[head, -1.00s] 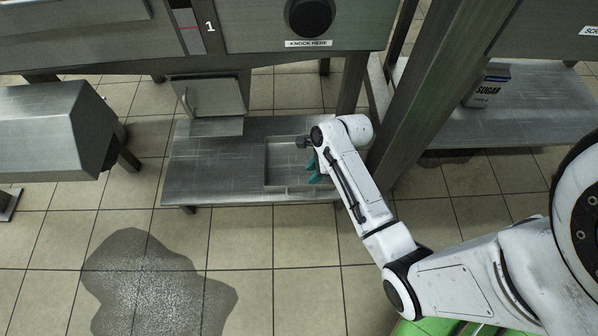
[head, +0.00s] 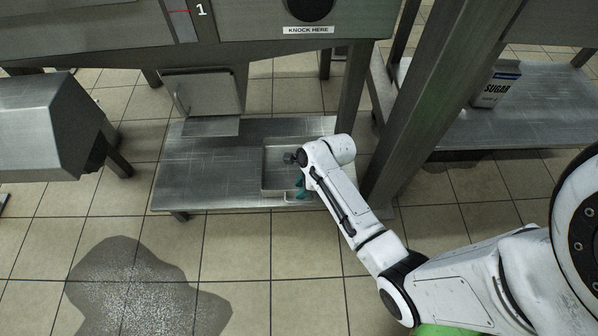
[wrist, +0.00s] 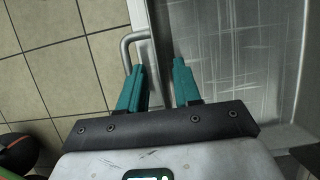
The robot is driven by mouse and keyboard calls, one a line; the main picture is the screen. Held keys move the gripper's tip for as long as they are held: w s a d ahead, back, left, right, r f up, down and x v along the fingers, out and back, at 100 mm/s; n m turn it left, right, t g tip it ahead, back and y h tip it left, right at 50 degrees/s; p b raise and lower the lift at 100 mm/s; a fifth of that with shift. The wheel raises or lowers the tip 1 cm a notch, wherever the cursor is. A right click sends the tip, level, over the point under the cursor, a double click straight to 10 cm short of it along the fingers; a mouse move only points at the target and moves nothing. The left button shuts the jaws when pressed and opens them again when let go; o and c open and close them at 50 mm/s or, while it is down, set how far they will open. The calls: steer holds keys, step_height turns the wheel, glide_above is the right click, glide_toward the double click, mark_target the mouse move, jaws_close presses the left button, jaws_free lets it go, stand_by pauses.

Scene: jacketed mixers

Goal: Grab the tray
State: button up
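The tray (head: 264,168) is a shallow grey metal pan on a low metal shelf, under the machine marked 1. In the wrist view the tray (wrist: 235,65) fills the right side, with a bent-bar handle (wrist: 124,48) on its near wall. My gripper (head: 301,187) has teal fingers and is at the tray's front edge. In the wrist view my gripper (wrist: 159,67) is open, its fingers apart. The left fingertip overlaps the handle's lower end and the right one is over the tray side of the wall. I cannot tell whether they touch. My arm hides the tray's right part.
The low shelf (head: 200,180) has bare room left of the tray. A steel post (head: 440,100) rises right of my arm. A sugar bag (head: 497,85) stands on another shelf. A wet patch (head: 140,290) lies on the tiled floor in front.

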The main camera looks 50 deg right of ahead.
steer(key=shift+x, duration=0.75)
steer(key=shift+r, duration=0.1)
jaws_close()
